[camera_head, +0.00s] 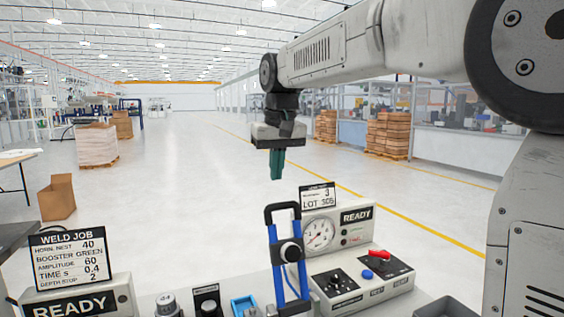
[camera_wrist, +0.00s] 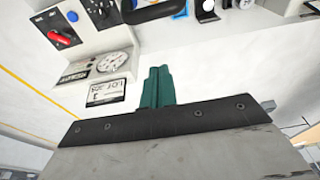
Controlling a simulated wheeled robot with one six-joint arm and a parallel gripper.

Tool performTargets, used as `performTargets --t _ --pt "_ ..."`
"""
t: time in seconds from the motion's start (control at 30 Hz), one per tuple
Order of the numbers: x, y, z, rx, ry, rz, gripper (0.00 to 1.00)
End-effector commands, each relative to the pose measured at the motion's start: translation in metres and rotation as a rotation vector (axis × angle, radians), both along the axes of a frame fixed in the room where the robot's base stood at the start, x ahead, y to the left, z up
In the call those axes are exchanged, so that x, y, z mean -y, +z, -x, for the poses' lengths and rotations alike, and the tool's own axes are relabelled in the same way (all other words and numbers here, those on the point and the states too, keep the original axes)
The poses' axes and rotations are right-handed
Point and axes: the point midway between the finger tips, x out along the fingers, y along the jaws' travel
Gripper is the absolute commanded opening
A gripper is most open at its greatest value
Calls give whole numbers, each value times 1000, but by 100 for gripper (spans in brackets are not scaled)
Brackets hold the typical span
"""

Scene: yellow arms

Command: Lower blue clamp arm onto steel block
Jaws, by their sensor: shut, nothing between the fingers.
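The blue clamp arm (camera_head: 274,262) stands upright at the front of the bench, with a black looped handle (camera_head: 283,208) on top and a round dark knob on it. In the wrist view, a black and blue part at the top edge looks like the clamp's handle (camera_wrist: 150,12). My gripper (camera_head: 277,178) points down above and behind the clamp arm, apart from it. Its teal fingers are together and empty, and they also show in the wrist view (camera_wrist: 157,68). I cannot make out the steel block for certain; the clamp's base is cut off by the lower edge.
A grey control panel (camera_head: 398,288) with a gauge (camera_head: 318,234) and red lever (camera_head: 379,254) stands right of the clamp. A LOT card (camera_head: 317,196) rises behind it. A WELD JOB sign (camera_head: 67,258) stands left. A dark tray (camera_head: 447,307) is at the right. Air around my gripper is clear.

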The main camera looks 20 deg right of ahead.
Motion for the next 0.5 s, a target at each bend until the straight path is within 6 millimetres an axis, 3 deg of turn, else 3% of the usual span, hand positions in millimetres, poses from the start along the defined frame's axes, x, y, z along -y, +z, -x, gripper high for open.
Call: performTargets --t 0.27,0.5 --pt "-1 -60 -11 -4 1 0 0" --pt "0 -53 22 1 -1 0 0"
